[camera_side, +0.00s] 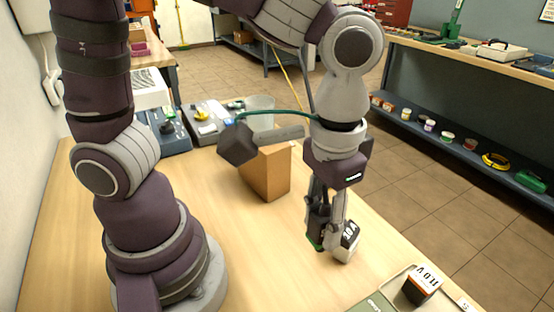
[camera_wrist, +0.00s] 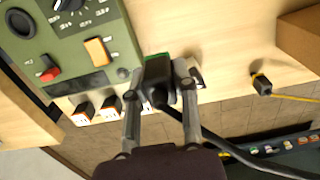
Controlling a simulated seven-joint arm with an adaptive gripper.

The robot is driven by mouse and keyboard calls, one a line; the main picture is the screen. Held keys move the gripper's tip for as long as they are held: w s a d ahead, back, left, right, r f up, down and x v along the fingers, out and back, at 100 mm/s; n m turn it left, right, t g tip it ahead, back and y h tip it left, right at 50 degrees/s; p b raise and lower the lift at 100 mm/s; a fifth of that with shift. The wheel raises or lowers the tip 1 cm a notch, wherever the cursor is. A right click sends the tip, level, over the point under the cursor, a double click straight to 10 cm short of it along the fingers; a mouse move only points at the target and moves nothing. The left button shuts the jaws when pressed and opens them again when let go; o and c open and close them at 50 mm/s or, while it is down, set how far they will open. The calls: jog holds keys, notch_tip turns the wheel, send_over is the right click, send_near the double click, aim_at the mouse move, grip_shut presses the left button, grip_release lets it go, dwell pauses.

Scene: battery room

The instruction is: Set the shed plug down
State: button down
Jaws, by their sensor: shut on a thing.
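My gripper (camera_side: 327,240) points down low over the wooden bench and is shut on a dark plug (camera_side: 316,234) with a green edge. In the wrist view my gripper (camera_wrist: 160,98) has one finger on each side of the plug (camera_wrist: 158,76), and a black cable (camera_wrist: 213,143) runs from it to the lower right. No lettering on the plug is readable. Whether its underside touches the bench I cannot tell. A black and white block (camera_side: 348,243), marked 30 A, stands close beside the fingers. It is partly hidden by a finger in the wrist view (camera_wrist: 196,73).
A green panel (camera_wrist: 72,48) with knobs and an orange switch lies nearby, with several small labelled blocks (camera_wrist: 84,112) along its edge. Another black plug (camera_wrist: 262,84) has a yellow cord. A cardboard box (camera_side: 268,177) stands behind my gripper. The bench's front middle is clear.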

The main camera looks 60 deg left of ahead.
notch_tip(320, 180, down, 13)
jog(key=shift+f, duration=0.15)
jog(key=shift+f, duration=0.1)
jog(key=c, duration=0.9)
grip_release()
notch_tip(320, 180, up, 12)
jog(key=shift+w+f, duration=0.1)
jog(key=shift+f, duration=0.1)
jog(key=shift+a+r, duration=0.15)
jog(key=shift+r, duration=0.2)
jog(key=s+a+r+t, duration=0.1)
jog(key=a+r+t, duration=0.4)
jog(key=a, duration=0.6)
jog(key=shift+s+a+r+t, duration=0.15)
jog(key=shift+a+r+t, duration=0.2)
jog(key=shift+r, duration=0.3)
